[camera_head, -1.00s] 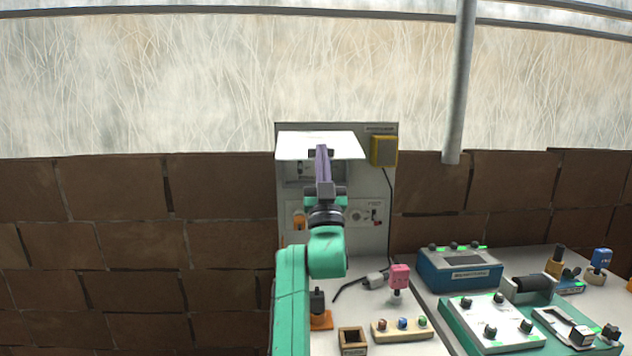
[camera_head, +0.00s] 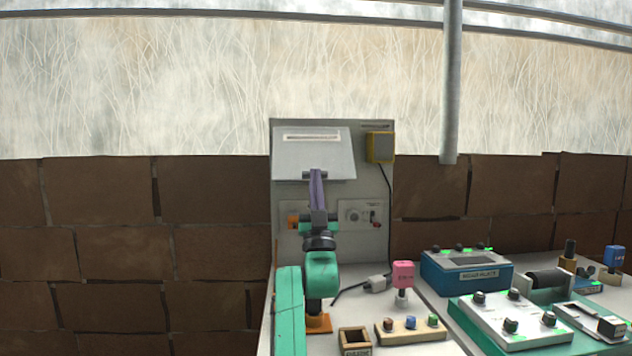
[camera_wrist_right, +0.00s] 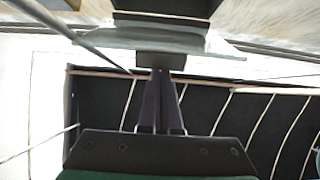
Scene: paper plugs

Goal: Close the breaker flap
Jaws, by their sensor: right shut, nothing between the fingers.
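The breaker flap (camera_head: 313,158) is a pale grey plate on the upper left of the upright panel (camera_head: 380,215). It hangs down with its front face and label strip showing, and it covers the breaker area behind it. Its lower edge looks a little out from the panel; I cannot tell if it is fully shut. My right gripper (camera_head: 316,173) is shut and empty, its purple fingertips at the flap's lower edge, seemingly touching it. The shut fingers also show in the right wrist view (camera_wrist_right: 160,74). My left gripper is not in view.
A yellow box (camera_head: 380,147) with a black cable is at the panel's upper right. An orange part and a dial (camera_head: 353,215) sit below the flap. The bench holds a pink plug (camera_head: 402,276), a blue device (camera_head: 467,271) and a wooden block (camera_head: 410,330).

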